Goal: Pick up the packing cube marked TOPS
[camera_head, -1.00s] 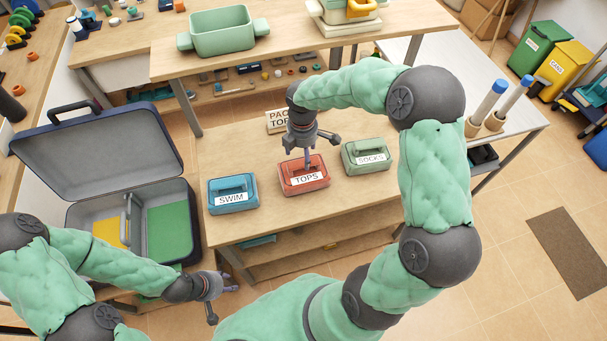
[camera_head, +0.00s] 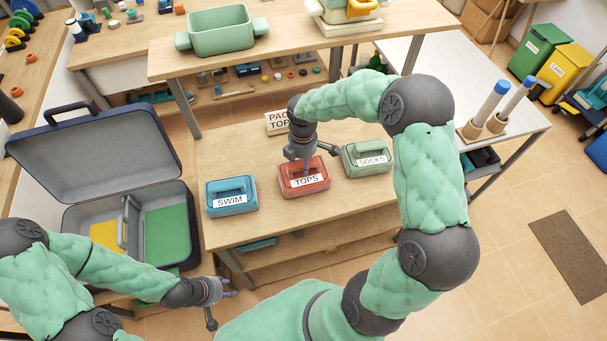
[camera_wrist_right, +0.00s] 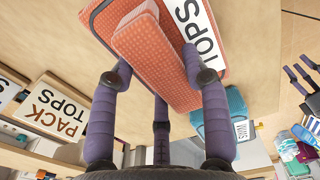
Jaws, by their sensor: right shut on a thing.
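The red packing cube marked TOPS (camera_head: 304,182) sits on the wooden table between the blue SWIM cube (camera_head: 231,196) and the green SOCKS cube (camera_head: 367,159). My right gripper (camera_head: 304,163) is over it, pointing down, with its fingers shut on its raised handle. In the right wrist view the red TOPS cube (camera_wrist_right: 180,50) lies between the fingers, and the blue cube (camera_wrist_right: 222,125) is beyond it. My left gripper (camera_head: 222,301) is empty at lower left, beside the table's front, with its fingers apart.
An open suitcase (camera_head: 190,258) with yellow and green floor panels stands left of the table. A sign reading PACK TOPS (camera_head: 275,123) stands at the table's back. A green tub (camera_head: 222,32) is on the bench behind. The table's front strip is clear.

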